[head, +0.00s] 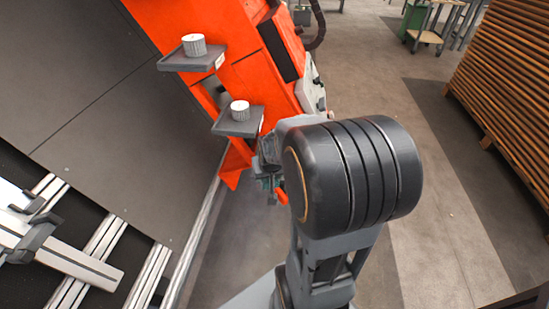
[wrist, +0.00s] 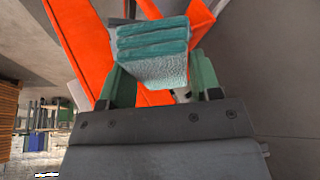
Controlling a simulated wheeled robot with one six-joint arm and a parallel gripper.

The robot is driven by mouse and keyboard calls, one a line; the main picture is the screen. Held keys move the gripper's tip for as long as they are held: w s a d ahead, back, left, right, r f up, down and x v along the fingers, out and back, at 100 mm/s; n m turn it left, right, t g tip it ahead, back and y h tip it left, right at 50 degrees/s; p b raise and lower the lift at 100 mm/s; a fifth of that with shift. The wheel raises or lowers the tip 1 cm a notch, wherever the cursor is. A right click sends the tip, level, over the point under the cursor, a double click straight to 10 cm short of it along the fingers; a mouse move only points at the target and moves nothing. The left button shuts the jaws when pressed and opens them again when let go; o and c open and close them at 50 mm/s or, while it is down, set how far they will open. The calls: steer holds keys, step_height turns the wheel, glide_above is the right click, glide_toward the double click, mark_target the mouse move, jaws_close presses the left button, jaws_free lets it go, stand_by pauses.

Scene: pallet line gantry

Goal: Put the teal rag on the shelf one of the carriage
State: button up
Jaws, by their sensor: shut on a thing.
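The teal rag (wrist: 153,50) is a folded, layered cloth between the two green fingers of my gripper (wrist: 157,78) in the wrist view. My gripper is shut on it. The carriage has two small grey shelves, an upper one (head: 178,63) and a lower one (head: 229,129). Their tags are too small to read, so I cannot tell which is shelf one.
A white ribbed cylinder stands on the upper shelf (head: 194,45) and another on the lower shelf (head: 240,110). Dark panels and metal rails (head: 195,245) fill the left. A stack of brown slats (head: 510,85) stands at the right, with open floor (head: 430,190) between.

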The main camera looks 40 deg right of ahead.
steer(key=w+d, duration=0.3)
steer(key=w+d+f+b, duration=0.1)
steer(key=w+d, duration=0.2)
steer(key=w+d+b, duration=0.1)
steer(key=w+d, duration=0.2)
steer(key=shift+w+f, duration=0.2)
steer(key=shift+w+d+f+b, duration=0.1)
steer(key=shift+f+b, duration=1.7)
steer(key=shift+f, duration=1.25)
steer(key=shift+r, duration=0.15)
steer(key=o, duration=0.8)
steer(key=shift+r, duration=0.1)
